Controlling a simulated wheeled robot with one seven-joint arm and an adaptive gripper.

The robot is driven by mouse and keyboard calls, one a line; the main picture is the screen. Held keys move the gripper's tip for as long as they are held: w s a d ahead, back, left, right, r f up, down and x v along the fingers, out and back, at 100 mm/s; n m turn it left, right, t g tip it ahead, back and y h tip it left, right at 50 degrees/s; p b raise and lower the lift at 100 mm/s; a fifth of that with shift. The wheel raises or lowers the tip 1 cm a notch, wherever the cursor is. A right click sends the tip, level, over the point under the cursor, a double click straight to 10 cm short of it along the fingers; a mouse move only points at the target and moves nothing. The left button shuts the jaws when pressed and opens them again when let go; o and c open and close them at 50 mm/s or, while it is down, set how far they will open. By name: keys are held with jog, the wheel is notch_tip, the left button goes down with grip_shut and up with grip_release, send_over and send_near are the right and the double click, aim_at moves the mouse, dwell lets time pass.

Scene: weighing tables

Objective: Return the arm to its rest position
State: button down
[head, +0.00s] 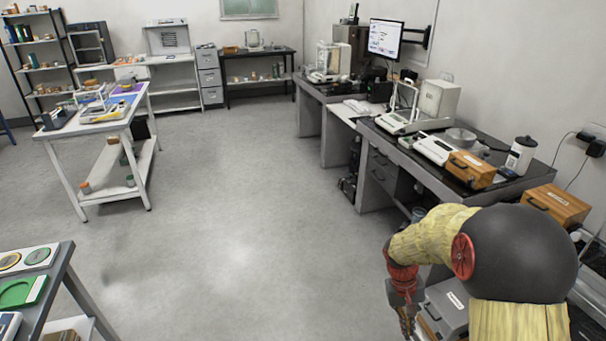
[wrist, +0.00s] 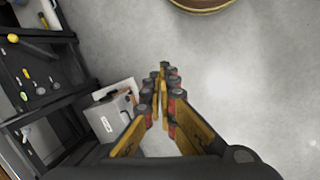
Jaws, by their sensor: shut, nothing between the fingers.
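My gripper (head: 407,319) hangs at the lower right of the head view, at the end of my bent arm, pointing down. In the wrist view my gripper (wrist: 163,72) shows with its yellow and black fingers closed together at the tips. Nothing is between the fingers. Bare grey floor (wrist: 225,75) lies beyond the fingertips in the wrist view.
A dark bench (head: 405,152) with balances and wooden boxes runs along the right wall. A grey case (head: 444,304) stands close beside my gripper. A white table (head: 95,126) stands at left, and a table corner (head: 62,262) at lower left. The middle floor (head: 240,200) is clear.

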jog(key=s+a+r+t+y+p, duration=0.1)
jog(key=s+a+r+t, duration=0.1)
jog(key=s+r, duration=0.4)
jog(key=s+a+r+t+p, duration=0.1)
jog(key=s+a+r+t, duration=0.2)
jog(key=r, duration=1.1)
jog(key=s+a+r+t+y+p, duration=0.1)
jog(key=s+a+r, duration=0.4)
jog(key=s+r, duration=0.5)
jog(key=shift+r+t+y+p, duration=0.3)
jog(key=shift+r+t+p, duration=0.25)
jog(key=shift+t, duration=0.35)
jog(key=shift+a, duration=0.1)
